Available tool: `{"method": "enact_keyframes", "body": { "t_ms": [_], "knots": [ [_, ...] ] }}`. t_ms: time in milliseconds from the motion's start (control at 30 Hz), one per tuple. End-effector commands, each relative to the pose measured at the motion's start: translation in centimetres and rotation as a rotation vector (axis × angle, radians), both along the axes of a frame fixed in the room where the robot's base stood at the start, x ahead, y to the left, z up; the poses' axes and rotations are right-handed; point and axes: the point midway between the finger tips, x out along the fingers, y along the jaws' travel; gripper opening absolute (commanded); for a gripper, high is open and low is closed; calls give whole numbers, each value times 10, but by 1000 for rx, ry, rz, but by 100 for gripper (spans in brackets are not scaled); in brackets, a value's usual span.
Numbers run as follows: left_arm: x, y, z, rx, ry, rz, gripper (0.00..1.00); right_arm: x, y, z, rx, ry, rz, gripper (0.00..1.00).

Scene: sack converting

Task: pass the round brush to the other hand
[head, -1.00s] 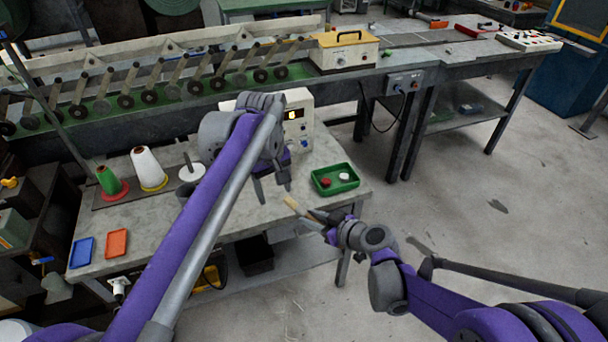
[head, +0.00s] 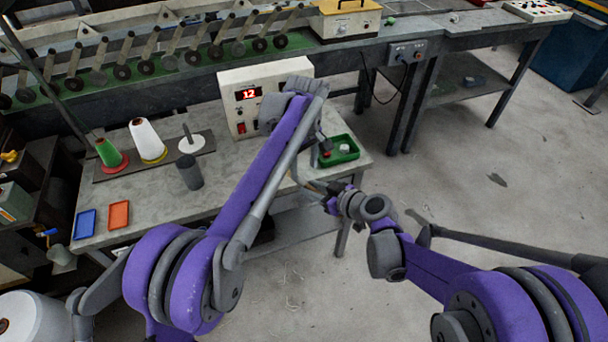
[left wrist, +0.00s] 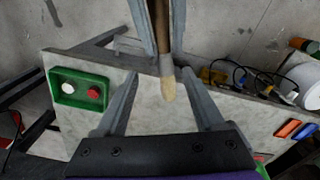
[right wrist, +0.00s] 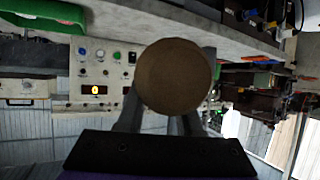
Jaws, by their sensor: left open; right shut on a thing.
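The round brush (left wrist: 168,82) has a brown handle and a pale bristle tip. In the left wrist view its tip points down between the spread fingers of my left gripper (left wrist: 160,78), which is open and not visibly touching it. My right gripper (head: 322,192) is shut on the handle; its fingers flank it at the top of the left wrist view. In the right wrist view the round brown end of the brush (right wrist: 174,76) faces the camera and hides part of the fingers. In the head view my left arm covers most of the brush.
Open floor lies to the right.

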Motion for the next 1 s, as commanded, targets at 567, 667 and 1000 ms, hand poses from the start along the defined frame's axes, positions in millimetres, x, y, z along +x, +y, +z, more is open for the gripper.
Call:
{"method": "enact_keyframes", "body": {
  "t_ms": [567,667,1000],
  "knots": [
    [0,0,-47,0,0,0,70,0,0,0,0,0,0,0],
    [0,0,-47,0,0,0,70,0,0,0,0,0,0,0],
    [0,0,-47,-1,-2,-1,12,-1,1,0,1,1,3,0]
  ]
}}
